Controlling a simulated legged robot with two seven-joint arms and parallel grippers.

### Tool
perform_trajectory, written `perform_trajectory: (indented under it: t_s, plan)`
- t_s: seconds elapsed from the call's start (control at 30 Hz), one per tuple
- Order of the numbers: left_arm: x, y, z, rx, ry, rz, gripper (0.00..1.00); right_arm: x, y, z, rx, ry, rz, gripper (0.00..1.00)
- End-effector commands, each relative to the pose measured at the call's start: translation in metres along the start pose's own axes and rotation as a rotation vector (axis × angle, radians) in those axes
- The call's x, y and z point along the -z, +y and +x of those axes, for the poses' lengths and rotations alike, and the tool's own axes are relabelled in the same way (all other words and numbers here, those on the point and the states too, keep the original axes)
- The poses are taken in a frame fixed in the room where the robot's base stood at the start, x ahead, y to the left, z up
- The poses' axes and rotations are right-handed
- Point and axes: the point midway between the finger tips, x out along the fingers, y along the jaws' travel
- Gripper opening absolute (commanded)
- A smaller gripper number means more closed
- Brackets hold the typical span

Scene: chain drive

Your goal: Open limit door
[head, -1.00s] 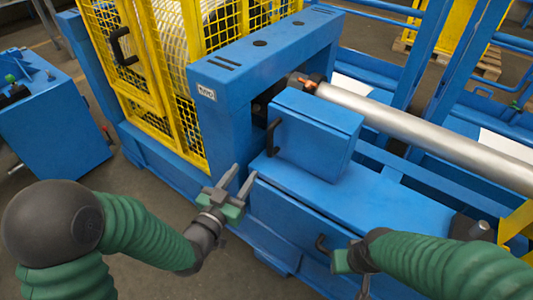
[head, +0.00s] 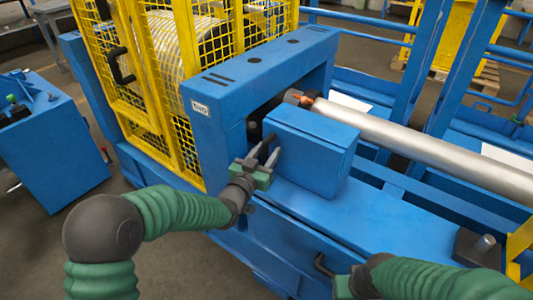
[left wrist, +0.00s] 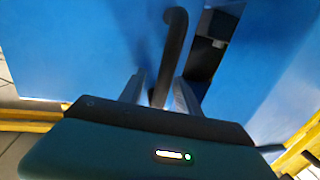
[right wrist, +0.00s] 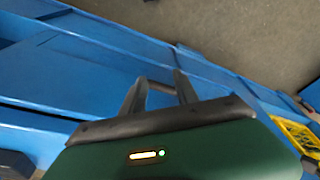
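The blue box (head: 312,150) on the machine bed carries a black bar handle (left wrist: 174,45) on its left face. My left gripper (head: 268,155) is at that handle. In the left wrist view its fingers (left wrist: 160,93) are apart, one on each side of the handle, with gaps showing. A lower blue front panel has another black handle (head: 321,266). My right gripper (right wrist: 158,90) is beside it, its fingers apart, with part of a dark bar showing between them. Its fingertips are mostly hidden in the head view. Which panel is the limit door cannot be told.
A blue frame (head: 215,110) stands just left of the box. A yellow mesh guard (head: 140,80) with a black handle is behind it. A silver shaft (head: 430,150) runs right behind the box. A separate blue cabinet (head: 55,150) stands at the left.

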Motion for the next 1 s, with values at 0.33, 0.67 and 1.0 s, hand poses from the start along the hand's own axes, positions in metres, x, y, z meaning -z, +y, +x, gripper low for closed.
perform_trajectory:
  t_s: [0.33,0.67,1.0]
  plan:
    - [0.0000,-0.0005,-0.0005,0.001,0.000,0.000,0.08,0.0001,-0.0001,-0.0002,0.000,0.000,0.000,0.36]
    - [0.0002,-0.0009,-0.0005,0.001,0.000,0.000,0.00,0.0000,-0.0001,-0.0002,0.000,0.000,0.000,0.36]
    - [0.0004,-0.0008,-0.0005,0.001,0.001,0.000,0.00,0.0000,-0.0001,-0.0002,0.000,0.000,0.000,0.36]
